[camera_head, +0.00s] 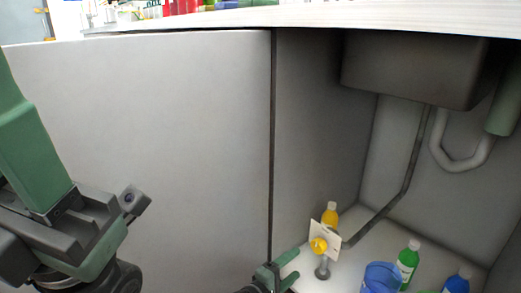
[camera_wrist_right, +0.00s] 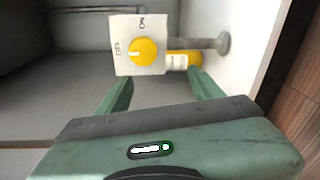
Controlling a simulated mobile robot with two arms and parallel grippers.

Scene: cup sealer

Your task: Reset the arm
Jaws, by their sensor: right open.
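My right gripper (camera_head: 282,270) is low in the head view, in front of the open cabinet under the sink. In the right wrist view its two fingers (camera_wrist_right: 160,85) stand apart with nothing between them. Ahead of them is a valve with a white ON/OFF plate (camera_wrist_right: 123,62) and a round yellow knob (camera_wrist_right: 144,51). In the head view the plate (camera_head: 327,230) and knob (camera_head: 318,244) are just right of the gripper, apart from it. My left arm shows at the left, but I see no left fingers.
In the cabinet are a yellow bottle (camera_head: 331,213), a green bottle (camera_head: 408,260), a blue bottle (camera_head: 458,281) and a blue container (camera_head: 382,278). A dark sink basin (camera_head: 412,68) and a curved pipe (camera_head: 462,163) hang above. The pale panel (camera_head: 170,120) fills the left.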

